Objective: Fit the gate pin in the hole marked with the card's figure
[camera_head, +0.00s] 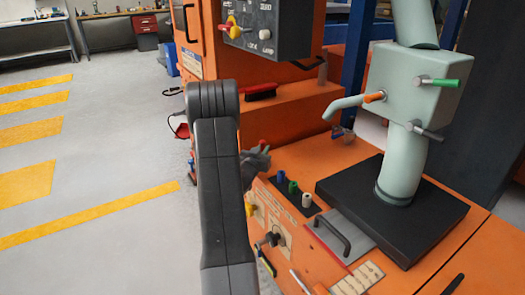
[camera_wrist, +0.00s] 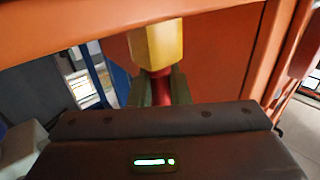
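My gripper (camera_head: 257,163) is beside the orange machine's front, partly hidden by my arm. In the wrist view, a red part (camera_wrist: 161,88) below a yellow faceted body (camera_wrist: 156,44) sits between my dark fingers (camera_wrist: 160,90). I cannot tell whether they touch it. The grey-green chute box (camera_head: 415,80) carries a green-handled pin (camera_head: 440,83), an orange-collared spout or handle (camera_head: 352,102) and a dark pin (camera_head: 428,131). I cannot tell which is the gate pin. A pale marked strip (camera_head: 358,279) lies at the deck's front; its figures are unreadable.
Blue, green and white pegs (camera_head: 293,188) stand on the orange deck near a handled grey plate (camera_head: 342,236). A control panel (camera_head: 265,27) with a red and yellow switch is above. A red-handled brush (camera_head: 262,93) lies on a ledge. Floor at left is clear.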

